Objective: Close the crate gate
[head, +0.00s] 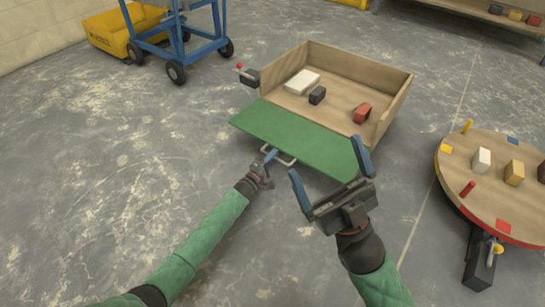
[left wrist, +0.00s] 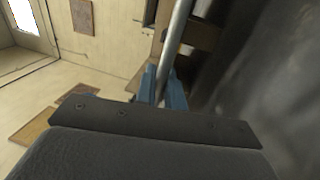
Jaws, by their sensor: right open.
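The wooden crate (head: 345,68) stands on the floor, open at the top. Its green gate (head: 295,133) is folded down and outward from the near side, so that side is open. A metal handle (head: 286,160) sits at the gate's near edge. My left gripper (head: 269,158) is at this handle. In the left wrist view, the handle bar (left wrist: 178,38) runs between the blue fingers (left wrist: 160,88), which look closed around it. My right gripper (head: 323,156) is open and empty, held above the gate's right end, its fingers covering part of that end.
A white block (head: 302,82), a black block (head: 317,96) and a red block (head: 362,113) lie inside the crate. A latch with a red knob (head: 241,69) is at the crate's left corner. A round table (head: 500,190) stands right; a blue cart (head: 180,42) stands back left.

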